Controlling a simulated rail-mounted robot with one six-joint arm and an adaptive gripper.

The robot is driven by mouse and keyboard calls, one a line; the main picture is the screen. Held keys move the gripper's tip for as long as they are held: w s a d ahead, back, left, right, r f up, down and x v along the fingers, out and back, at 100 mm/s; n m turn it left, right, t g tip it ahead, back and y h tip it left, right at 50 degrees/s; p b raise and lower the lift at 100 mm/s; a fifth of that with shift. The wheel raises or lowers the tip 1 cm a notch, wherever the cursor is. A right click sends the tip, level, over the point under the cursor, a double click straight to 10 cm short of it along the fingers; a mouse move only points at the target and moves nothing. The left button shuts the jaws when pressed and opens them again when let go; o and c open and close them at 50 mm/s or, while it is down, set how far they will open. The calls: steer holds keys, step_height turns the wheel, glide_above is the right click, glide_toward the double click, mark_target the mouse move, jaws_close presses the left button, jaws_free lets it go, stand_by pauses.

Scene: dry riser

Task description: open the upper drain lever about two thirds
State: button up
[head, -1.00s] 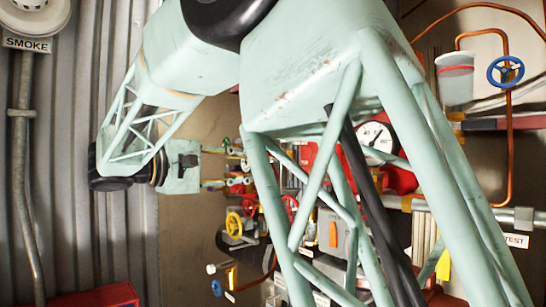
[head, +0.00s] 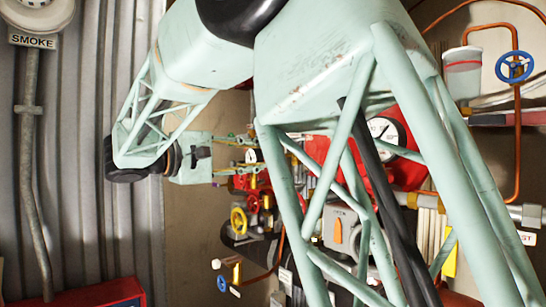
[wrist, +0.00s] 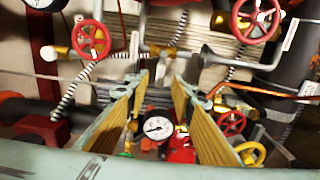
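My gripper (wrist: 163,78) is open in the wrist view, its two fingers with yellow pads apart and nothing held between them. A grey-white pipe fitting shows just beyond the fingertips; whether they touch it I cannot tell. In the head view my gripper (head: 238,156) is small, in front of the crowded valve wall. I cannot pick out the upper drain lever with certainty in either view. A brass valve (head: 235,269) with a white end sits low on the wall, below my gripper. My arm hides much of the wall.
Red handwheels (wrist: 91,39) and (wrist: 255,18) flank the fingertips above. A gauge (wrist: 158,127) shows between the fingers, with a yellow wheel (wrist: 250,152) at lower right. In the head view are a yellow wheel (head: 239,221), blue wheel (head: 513,67) and red box (head: 95,295).

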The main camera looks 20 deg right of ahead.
steer(key=shift+x, duration=2.7)
jaws_close()
